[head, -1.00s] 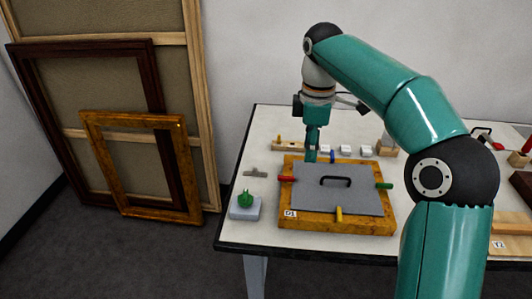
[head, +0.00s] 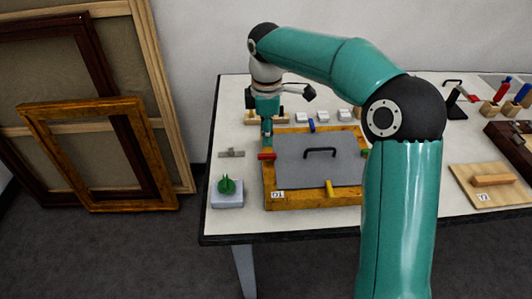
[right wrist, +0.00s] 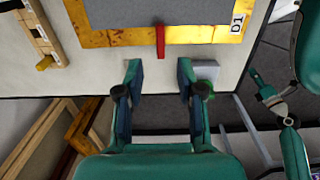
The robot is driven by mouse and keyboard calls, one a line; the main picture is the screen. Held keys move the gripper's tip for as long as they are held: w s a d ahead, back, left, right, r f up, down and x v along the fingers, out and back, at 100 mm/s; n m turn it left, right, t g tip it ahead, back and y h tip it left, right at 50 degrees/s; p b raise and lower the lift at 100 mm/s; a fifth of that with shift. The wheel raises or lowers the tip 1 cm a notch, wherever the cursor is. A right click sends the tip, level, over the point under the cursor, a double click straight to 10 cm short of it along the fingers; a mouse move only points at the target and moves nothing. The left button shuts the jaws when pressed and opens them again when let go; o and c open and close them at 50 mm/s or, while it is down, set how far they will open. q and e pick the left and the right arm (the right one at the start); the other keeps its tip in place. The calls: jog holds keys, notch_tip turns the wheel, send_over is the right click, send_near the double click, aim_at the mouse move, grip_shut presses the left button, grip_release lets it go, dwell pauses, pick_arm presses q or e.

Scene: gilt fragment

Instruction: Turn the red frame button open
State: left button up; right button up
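A gilt frame (head: 285,200) labelled D1 lies on the table with a grey panel (head: 310,172) and black handle inside it. The red frame button (head: 266,156) is on its left bar; in the right wrist view the button (right wrist: 160,42) points across the bar, its inner end at the panel's edge. My right gripper (head: 267,138) is just behind the button in the head view. In the right wrist view its fingers (right wrist: 160,75) are apart and empty, with the button ahead between them. A teal part of my left gripper (right wrist: 265,88) seems to show at right; its opening is unclear.
Blue (head: 312,126), green (head: 365,153) and yellow (head: 329,187) buttons sit on the other bars. A pale block with a green object (head: 227,192) and a small grey metal piece (head: 232,153) lie left of the frame. A wooden board (head: 490,185) lies right.

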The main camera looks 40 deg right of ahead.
aim_at(267, 154)
notch_tip(267, 154, down, 7)
jog(key=shift+f, duration=0.1)
dwell(0.3)
